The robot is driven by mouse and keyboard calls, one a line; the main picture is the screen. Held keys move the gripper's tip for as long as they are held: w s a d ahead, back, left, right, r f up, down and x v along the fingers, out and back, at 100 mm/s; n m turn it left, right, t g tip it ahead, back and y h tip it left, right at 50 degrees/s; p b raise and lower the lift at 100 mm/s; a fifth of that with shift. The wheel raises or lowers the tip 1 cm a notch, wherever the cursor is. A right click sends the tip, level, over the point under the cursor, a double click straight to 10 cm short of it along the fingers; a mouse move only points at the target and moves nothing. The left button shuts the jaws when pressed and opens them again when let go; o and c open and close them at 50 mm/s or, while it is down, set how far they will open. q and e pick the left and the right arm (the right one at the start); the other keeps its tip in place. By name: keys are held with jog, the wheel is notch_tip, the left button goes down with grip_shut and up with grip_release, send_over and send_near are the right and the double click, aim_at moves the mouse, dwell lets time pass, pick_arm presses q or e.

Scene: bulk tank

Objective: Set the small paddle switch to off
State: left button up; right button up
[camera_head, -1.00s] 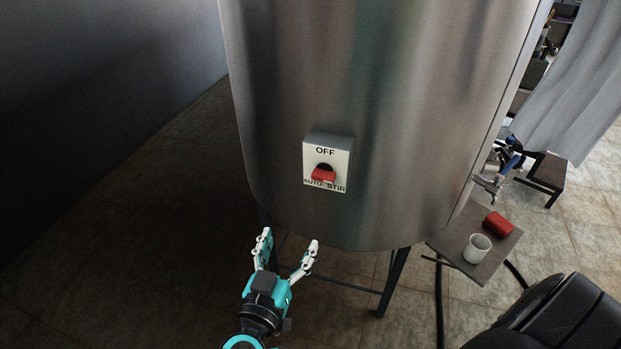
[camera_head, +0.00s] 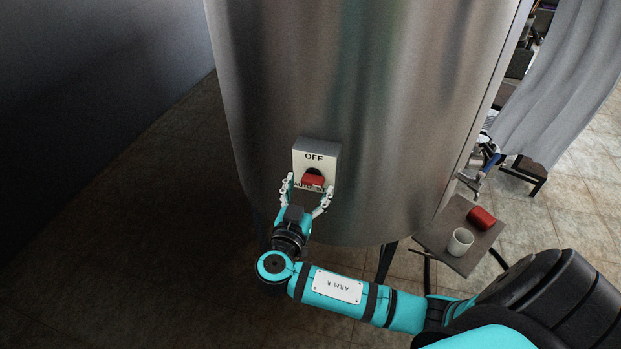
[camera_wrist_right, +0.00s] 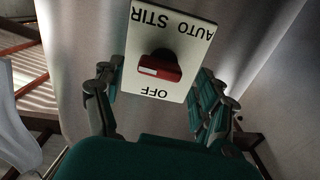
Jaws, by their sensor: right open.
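The switch box (camera_head: 302,160) is a light plate on the front of the steel tank, marked OFF at the top and AUTO STIR at the bottom. In the right wrist view the plate (camera_wrist_right: 160,24) appears upside down, with the red paddle (camera_wrist_right: 160,68) in the middle. My right gripper (camera_head: 306,190) is open, its fingers on either side of the plate's lower part. The paddle is between the fingers, and I see no grip on it. My left gripper is not in view.
The big steel tank (camera_head: 380,110) stands on dark legs. A grey curtain (camera_head: 555,90) hangs at the right.

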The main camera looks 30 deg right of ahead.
jog(key=shift+x, duration=0.95)
jog(key=shift+f, duration=0.1)
jog(key=c, duration=1.2)
